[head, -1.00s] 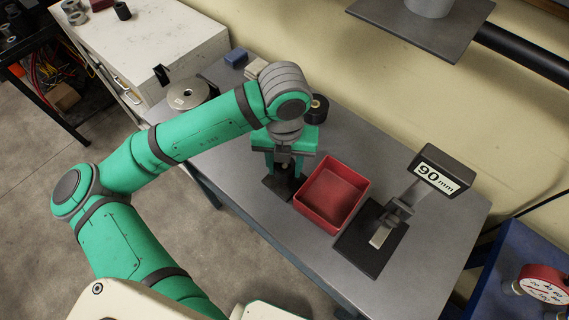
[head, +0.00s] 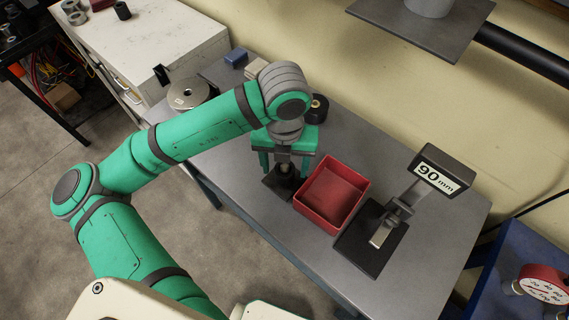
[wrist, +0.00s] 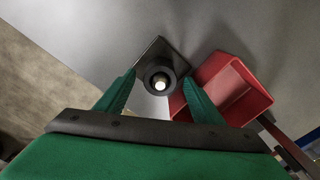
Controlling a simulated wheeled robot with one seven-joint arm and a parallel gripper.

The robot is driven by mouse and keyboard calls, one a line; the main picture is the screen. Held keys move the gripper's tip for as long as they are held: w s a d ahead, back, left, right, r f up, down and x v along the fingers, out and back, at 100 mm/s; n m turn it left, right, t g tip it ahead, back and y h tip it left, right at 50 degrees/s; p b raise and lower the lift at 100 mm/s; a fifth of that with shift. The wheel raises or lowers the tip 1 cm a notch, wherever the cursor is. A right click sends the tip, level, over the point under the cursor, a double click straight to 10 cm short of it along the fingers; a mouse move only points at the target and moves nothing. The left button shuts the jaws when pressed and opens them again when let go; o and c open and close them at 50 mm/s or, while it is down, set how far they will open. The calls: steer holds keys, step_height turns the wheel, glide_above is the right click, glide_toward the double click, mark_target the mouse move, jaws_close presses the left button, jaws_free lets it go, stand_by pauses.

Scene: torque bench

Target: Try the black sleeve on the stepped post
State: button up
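The black sleeve (wrist: 161,79) is around the stepped post (wrist: 159,85), whose pale tip shows in its middle. How far down the sleeve sits cannot be told. The post stands on a dark square base plate (wrist: 151,52). In the head view the sleeve (head: 284,177) is a small dark shape below my gripper (head: 284,172). My gripper, also in the wrist view (wrist: 158,75), is open, with one finger on each side of the sleeve and visible gaps between.
A red tray (head: 333,194) stands close to the right of the base plate. A black roll (head: 318,107) and a metal disc (head: 188,94) lie behind. The bench front is clear.

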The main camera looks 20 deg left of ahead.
step_height(320, 180, up, 11)
stand_by(0.7)
steer(key=shift+f, duration=0.1)
